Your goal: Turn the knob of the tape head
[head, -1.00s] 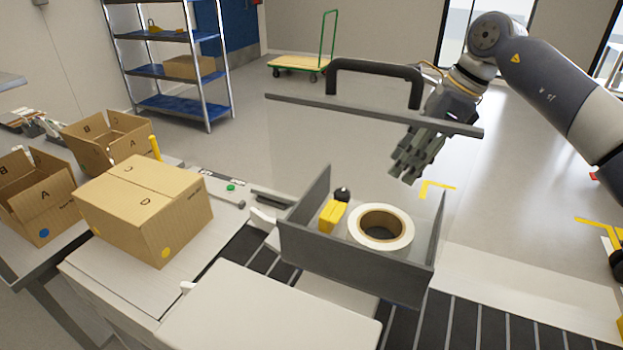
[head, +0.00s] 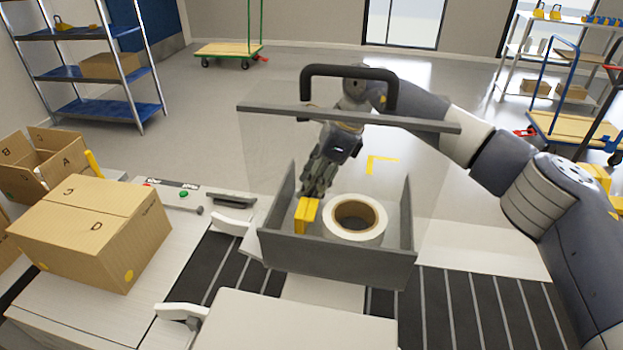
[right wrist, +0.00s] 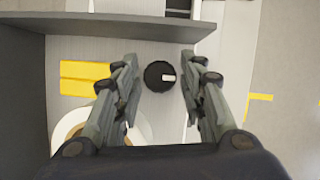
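The tape head is a grey open-topped box (head: 335,262) with a roll of tape (head: 368,236) and a yellow block (head: 305,214) inside. Its black round knob (right wrist: 160,76) with a white mark shows in the right wrist view; in the head view my gripper hides it. My right gripper (head: 316,190) is over the box, behind the yellow block. In the right wrist view its fingers (right wrist: 160,80) are open, one on each side of the knob, with a gap on both sides. My left gripper is not in view.
A clear panel with a grey top bar (head: 350,119) and black handle (head: 347,71) stands upright at the box. A closed carton (head: 95,226) sits on the conveyor at left. A shelf (head: 95,75) and carts stand farther back.

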